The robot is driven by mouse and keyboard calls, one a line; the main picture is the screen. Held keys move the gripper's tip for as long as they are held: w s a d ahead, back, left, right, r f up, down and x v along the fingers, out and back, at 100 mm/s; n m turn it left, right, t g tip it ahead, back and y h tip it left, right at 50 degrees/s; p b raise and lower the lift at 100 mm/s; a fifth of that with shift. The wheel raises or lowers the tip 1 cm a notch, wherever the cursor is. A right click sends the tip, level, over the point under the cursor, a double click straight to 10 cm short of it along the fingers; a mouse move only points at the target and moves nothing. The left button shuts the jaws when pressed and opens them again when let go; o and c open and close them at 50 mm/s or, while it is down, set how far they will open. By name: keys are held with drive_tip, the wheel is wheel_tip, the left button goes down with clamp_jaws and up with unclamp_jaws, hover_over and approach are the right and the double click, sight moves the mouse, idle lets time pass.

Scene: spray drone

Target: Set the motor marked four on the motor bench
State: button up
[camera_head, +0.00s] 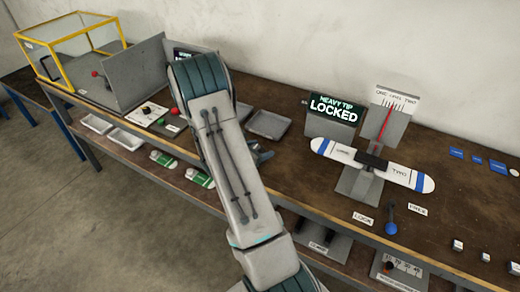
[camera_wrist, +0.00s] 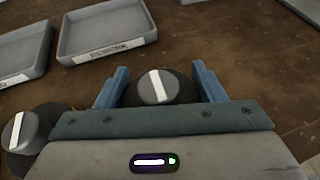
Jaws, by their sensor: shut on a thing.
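In the wrist view my gripper (camera_wrist: 159,72) has its blue fingers on both sides of a dark round motor (camera_wrist: 150,92) with a white stripe on its grey cap, and is shut on it. No number can be read on it. A second, similar striped motor (camera_wrist: 20,132) stands at the lower left, apart from the fingers. In the head view my arm hides most of the gripper; a bluish part of it (camera_head: 263,156) shows beside the arm over the table. I cannot tell which fixture is the motor bench.
Grey trays (camera_wrist: 72,45) lie ahead of the gripper; one also shows in the head view (camera_head: 286,133). Right of my arm stand a sign reading LOCKED (camera_head: 333,107) and a balance with a blue-striped propeller (camera_head: 422,182). A yellow-framed case (camera_head: 72,83) stands far left.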

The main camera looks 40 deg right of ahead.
drive_tip(key=o, duration=1.4)
drive_tip(key=shift+c, duration=0.2)
drive_tip(key=shift+r, duration=0.1)
